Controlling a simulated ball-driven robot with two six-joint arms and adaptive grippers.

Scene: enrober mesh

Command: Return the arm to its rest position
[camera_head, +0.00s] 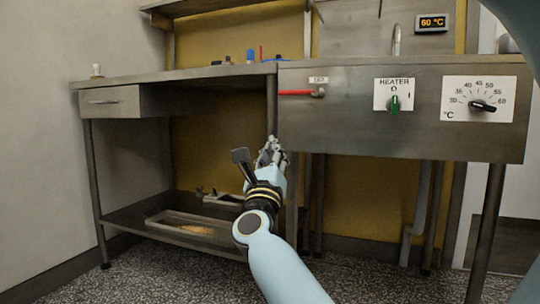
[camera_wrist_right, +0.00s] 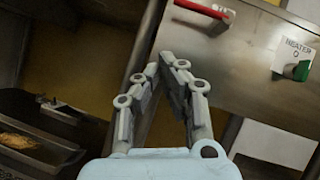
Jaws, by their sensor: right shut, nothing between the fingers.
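My right gripper (camera_head: 270,150) is in the middle of the head view, in front of the gap under the bench and left of the sink front. Its arm comes in from the bottom. In the right wrist view the fingers (camera_wrist_right: 168,62) come together at their tips and hold nothing. They point toward the steel panel, below a red lever (camera_wrist_right: 205,9). The gripper touches nothing that I can see. My left gripper is not in view.
The steel panel (camera_head: 350,135) carries the red lever (camera_head: 297,92), a green heater knob (camera_head: 394,104) and a temperature dial (camera_head: 484,106). A display (camera_head: 433,22) reads 60 °C. A tray (camera_head: 165,224) with golden contents sits on the lower shelf. Open floor lies at front left.

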